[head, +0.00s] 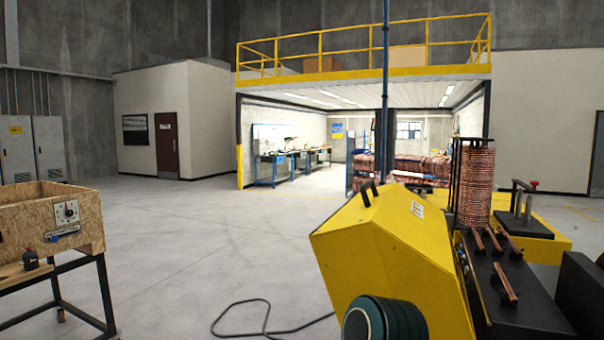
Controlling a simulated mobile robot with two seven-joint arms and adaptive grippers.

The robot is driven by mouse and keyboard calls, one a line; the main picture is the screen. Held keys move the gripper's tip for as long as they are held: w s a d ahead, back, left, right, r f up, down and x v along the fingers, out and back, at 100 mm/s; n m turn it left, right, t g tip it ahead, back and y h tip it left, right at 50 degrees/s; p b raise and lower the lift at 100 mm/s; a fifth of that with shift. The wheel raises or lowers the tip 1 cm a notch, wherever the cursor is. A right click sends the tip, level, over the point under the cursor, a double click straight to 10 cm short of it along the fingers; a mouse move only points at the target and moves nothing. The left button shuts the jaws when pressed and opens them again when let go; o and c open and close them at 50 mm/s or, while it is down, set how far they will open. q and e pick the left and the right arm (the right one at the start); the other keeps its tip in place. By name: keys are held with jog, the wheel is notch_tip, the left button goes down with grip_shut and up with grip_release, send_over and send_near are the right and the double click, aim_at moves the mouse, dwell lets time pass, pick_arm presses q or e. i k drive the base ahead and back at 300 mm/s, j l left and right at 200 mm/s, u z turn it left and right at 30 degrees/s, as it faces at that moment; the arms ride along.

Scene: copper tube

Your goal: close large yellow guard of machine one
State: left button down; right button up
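A large yellow guard (380,255) stands at the right foreground, on the machine. It is a boxy cover with a black handle (368,192) on its top edge and a white label on its upper face. It is tilted, and I cannot tell whether it is fully open or shut. A dark green round part (385,320) shows at its lower front. The machine's black bed (510,300) lies to its right, with several copper pieces (506,285) on it. Neither of my grippers is in view.
A copper coil stack (475,185) stands upright behind the bed. A wooden box (50,215) on a black-legged stand is at the left. A black cable (265,320) lies on the floor. The grey floor (210,240) between stand and machine is mostly clear.

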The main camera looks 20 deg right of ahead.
aim_at(387, 240)
jog(key=i+j+u, duration=0.35)
jog(key=i+u, duration=0.35)
jog(key=i+j+u, duration=0.15)
jog(key=u, duration=0.25)
jog(key=i+z, duration=0.35)
jog(key=i+j+z, duration=0.15)
jog(key=i+z, duration=0.25)
jog(key=i+j+z, duration=0.15)
jog(key=z, duration=0.2)
jog(key=i+z, duration=0.15)
jog(key=z, duration=0.35)
jog(key=i+z, duration=0.1)
jog(key=z, duration=0.4)
jog(key=i+j+z, duration=0.1)
jog(key=z, duration=0.4)
jog(key=i+j+z, duration=0.1)
jog(key=z, duration=0.4)
jog(key=j+z, duration=0.25)
jog(key=z, duration=0.25)
jog(key=j+z, duration=0.2)
jog(key=z, duration=0.25)
jog(key=i, duration=0.05)
